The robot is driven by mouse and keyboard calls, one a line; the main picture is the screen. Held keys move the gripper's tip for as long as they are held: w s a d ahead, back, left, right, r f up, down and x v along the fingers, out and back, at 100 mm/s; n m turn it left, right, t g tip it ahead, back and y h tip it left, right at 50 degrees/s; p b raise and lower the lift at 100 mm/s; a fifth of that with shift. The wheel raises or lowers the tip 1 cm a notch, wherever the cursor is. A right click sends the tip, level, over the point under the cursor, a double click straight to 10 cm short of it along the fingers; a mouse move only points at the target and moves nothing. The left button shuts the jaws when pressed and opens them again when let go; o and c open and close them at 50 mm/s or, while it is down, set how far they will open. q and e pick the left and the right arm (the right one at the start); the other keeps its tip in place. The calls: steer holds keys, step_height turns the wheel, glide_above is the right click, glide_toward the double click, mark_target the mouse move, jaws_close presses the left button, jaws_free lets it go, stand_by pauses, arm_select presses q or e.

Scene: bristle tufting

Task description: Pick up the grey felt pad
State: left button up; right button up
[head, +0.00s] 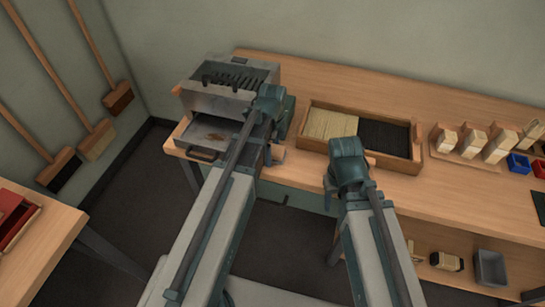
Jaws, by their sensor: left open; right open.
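I cannot make out the grey felt pad for certain. A dark flat piece (540,207) lies at the right edge of the picture on the bench and is cut off by the frame; I cannot tell whether it is felt. My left gripper (274,153) is open at the bench's front edge, beside the metal machine's pulled-out tray (205,134). My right gripper (330,190) is open in front of the bench, below the wooden box. Both grippers are partly hidden by my own arms, and I see nothing held.
On the bench (350,83) stand a metal machine (225,85), a divided wooden box (405,167) of pale and dark bristles, several brush blocks (470,142) and a blue bin (518,165). A grey bin (491,268) sits on the lower shelf. Brooms lean at left.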

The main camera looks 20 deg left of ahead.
mark_target(273, 149)
arm_select(q)
steer(key=shift+r, duration=0.1)
steer(key=c, duration=1.4)
steer(key=shift+r+p, duration=0.9)
steer(key=shift+p, duration=0.05)
step_height(273, 149, up, 2)
steer(key=shift+p, duration=1)
steer(key=s+d+r+p, duration=0.1)
steer(key=s+d, duration=1)
steer(key=shift+s, duration=0.35)
steer(key=shift+r, duration=0.1)
